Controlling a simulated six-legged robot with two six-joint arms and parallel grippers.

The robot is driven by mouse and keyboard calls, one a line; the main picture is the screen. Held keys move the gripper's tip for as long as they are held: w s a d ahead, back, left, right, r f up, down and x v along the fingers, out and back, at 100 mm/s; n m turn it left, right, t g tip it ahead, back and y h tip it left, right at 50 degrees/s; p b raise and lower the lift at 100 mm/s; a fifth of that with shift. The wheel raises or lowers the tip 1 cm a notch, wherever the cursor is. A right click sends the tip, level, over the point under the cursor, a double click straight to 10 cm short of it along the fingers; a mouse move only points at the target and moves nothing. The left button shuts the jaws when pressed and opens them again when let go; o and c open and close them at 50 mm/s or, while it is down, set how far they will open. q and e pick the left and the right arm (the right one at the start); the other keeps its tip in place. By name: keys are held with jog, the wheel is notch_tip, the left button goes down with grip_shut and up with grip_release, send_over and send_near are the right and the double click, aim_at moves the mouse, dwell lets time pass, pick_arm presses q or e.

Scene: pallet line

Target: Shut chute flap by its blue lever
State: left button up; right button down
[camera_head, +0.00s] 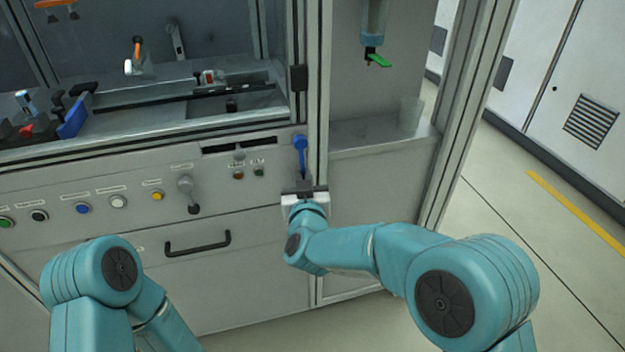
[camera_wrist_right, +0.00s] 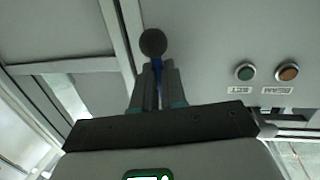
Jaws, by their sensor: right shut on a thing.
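The blue lever (camera_head: 300,145) is on the grey front panel, beside the cabinet's upright post. Its blue shaft hangs down from a round blue top. My right gripper (camera_head: 304,188) is shut on the lower part of this lever. In the right wrist view, the fingers (camera_wrist_right: 158,85) close around the blue shaft, and a dark ball knob (camera_wrist_right: 153,42) shows just beyond the fingertips. The chute flap cannot be clearly made out; a dark slot (camera_head: 240,145) lies left of the lever. My left arm shows at the lower left, but its gripper is out of view.
A black drawer handle (camera_head: 198,244) is below. A green-tipped nozzle (camera_head: 377,60) hangs in the bay at right. Open floor lies right.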

jog(key=a+m, duration=0.1)
jog(key=s+a+m, duration=0.1)
jog(key=shift+a+r+m+g, duration=0.15)
jog(key=shift+a+m+g, duration=0.1)
jog(key=shift+m+g, duration=0.15)
jog(key=shift+s+a+r+m+y, duration=0.1)
jog(key=shift+a+r+m+y, duration=0.15)
jog(key=shift+a+m, duration=0.2)
jog(key=shift+s+a+r+m+y, duration=0.1)
jog(key=shift+a+m+y, duration=0.2)
jog(key=shift+m, duration=0.25)
jog(key=shift+a, duration=0.1)
jog(key=c, duration=1.2)
grip_release()
jog(key=v, duration=1.1)
jog(key=p+v, duration=0.1)
jog(key=v, duration=0.4)
jog(key=shift+s+r, duration=0.15)
jog(key=shift+r, duration=0.2)
